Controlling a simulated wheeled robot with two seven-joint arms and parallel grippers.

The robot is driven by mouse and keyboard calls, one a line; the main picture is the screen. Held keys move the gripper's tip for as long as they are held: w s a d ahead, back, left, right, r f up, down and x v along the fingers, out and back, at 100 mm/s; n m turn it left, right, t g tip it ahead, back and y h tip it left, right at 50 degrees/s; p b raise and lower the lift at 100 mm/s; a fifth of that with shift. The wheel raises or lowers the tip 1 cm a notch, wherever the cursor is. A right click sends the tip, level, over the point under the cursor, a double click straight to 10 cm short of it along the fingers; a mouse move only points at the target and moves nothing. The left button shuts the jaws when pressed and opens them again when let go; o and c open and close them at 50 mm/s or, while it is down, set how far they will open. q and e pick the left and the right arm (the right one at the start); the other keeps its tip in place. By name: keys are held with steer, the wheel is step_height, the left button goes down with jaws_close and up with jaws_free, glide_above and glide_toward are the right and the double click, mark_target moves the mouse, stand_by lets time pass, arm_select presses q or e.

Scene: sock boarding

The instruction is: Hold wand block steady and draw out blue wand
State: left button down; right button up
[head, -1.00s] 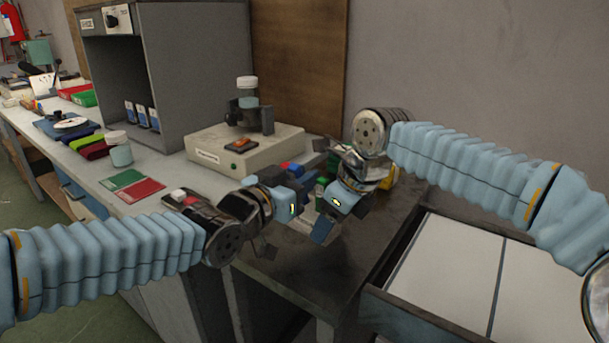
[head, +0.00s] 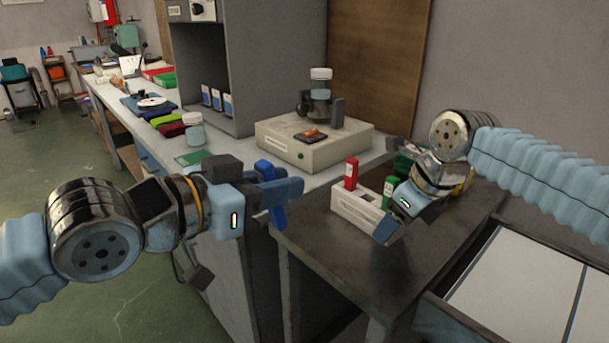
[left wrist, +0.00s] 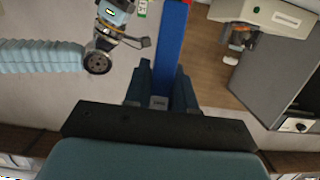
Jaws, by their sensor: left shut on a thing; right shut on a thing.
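The white wand block (head: 350,208) stands on the dark bench top in the head view, with a red wand (head: 351,174) and a green wand (head: 389,190) upright in it. My right gripper (head: 388,226) is shut on the block at its right end, partly hiding it. My left gripper (head: 280,192) is shut on the blue wand (head: 264,169), left of the block and clear of it. The wand is close to upright, and its lower part shows below the fingers. The left wrist view shows the blue wand (left wrist: 171,45) between the fingers (left wrist: 160,88).
A beige instrument (head: 300,150) with a capped jar on top stands behind the block. A grey cabinet (head: 225,75) is at its left. An open drawer (head: 520,270) with pale panels is at the lower right. Floor lies open below my left arm.

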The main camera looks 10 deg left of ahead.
arm_select(q)
steer(key=shift+s+a+r+g+y, duration=0.35)
steer(key=shift+s+a+g, duration=0.15)
steer(key=shift+s, duration=0.1)
steer(key=shift+s+a+r+g+y, duration=0.25)
steer(key=shift+s+a+g+y, duration=0.1)
steer(key=shift+s+g, duration=0.2)
arm_select(e)
steer(key=shift+r, duration=0.1)
steer(key=o, duration=1.3)
steer(key=shift+c, duration=0.2)
steer(key=v, duration=1.2)
